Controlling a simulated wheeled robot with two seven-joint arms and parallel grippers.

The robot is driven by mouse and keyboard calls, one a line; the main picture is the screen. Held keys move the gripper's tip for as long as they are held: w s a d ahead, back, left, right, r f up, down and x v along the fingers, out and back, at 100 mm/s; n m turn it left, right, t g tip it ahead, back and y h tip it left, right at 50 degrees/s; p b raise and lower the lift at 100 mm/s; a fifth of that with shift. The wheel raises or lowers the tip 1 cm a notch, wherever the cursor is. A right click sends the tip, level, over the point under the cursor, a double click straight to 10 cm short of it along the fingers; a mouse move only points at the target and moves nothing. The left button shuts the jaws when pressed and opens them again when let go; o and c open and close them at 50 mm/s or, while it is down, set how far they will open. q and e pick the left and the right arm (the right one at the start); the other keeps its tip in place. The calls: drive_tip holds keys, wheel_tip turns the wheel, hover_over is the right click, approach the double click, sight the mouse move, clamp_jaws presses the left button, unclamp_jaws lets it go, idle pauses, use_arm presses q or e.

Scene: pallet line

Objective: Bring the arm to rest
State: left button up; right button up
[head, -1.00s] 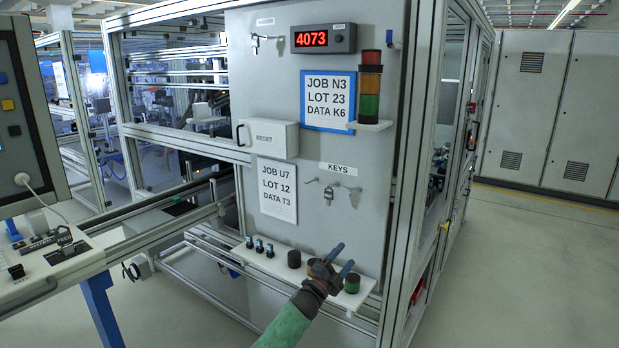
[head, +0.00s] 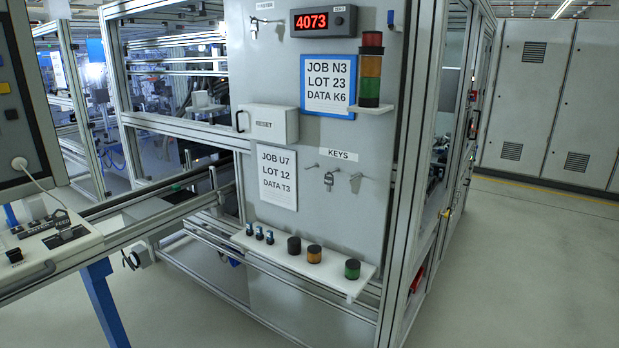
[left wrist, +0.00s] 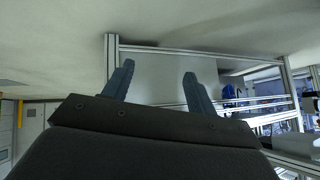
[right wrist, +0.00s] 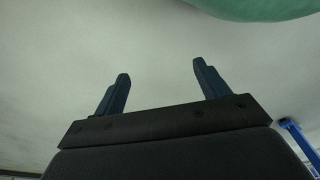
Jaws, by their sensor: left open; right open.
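Neither gripper shows in the head view. My left gripper (left wrist: 158,70) shows in the left wrist view with its two dark blue fingers apart and nothing between them. Beyond it is the lower metal frame of the machine, seen tilted. My right gripper (right wrist: 160,70) shows in the right wrist view, also open and empty, with only pale floor beyond its fingers. A green rounded shape at the top of that view looks like part of my own arm.
The panel (head: 335,225) carries a white shelf (head: 325,275) with black (head: 294,246), amber (head: 314,254) and green (head: 352,269) modules. A stack light (head: 371,70) stands on a bracket. A console (head: 45,250) is at left; open floor lies right.

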use_arm(q)
drive_tip(key=s+a+f+n+g, duration=0.1)
drive_tip(key=s+f, duration=0.3)
drive_tip(key=s, duration=0.6)
drive_tip(key=s+a+f+n+g+y, duration=0.1)
drive_tip(key=s+a+f+g, duration=0.2)
drive_tip(key=s, duration=0.8)
drive_tip(key=s+a+f+n+g, duration=0.2)
drive_tip(key=s+a+f, duration=0.2)
drive_tip(key=s+f, duration=0.3)
drive_tip(key=s, duration=0.3)
drive_tip(key=shift+s+g+b, duration=0.2)
drive_tip(key=shift+g+b, duration=0.1)
drive_tip(key=shift+b, duration=0.1)
use_arm(e)
drive_tip(key=shift+w+a+r, duration=0.25)
drive_tip(key=shift+w+r, duration=0.4)
drive_tip(key=shift+r, duration=0.1)
drive_tip(key=shift+w, duration=0.1)
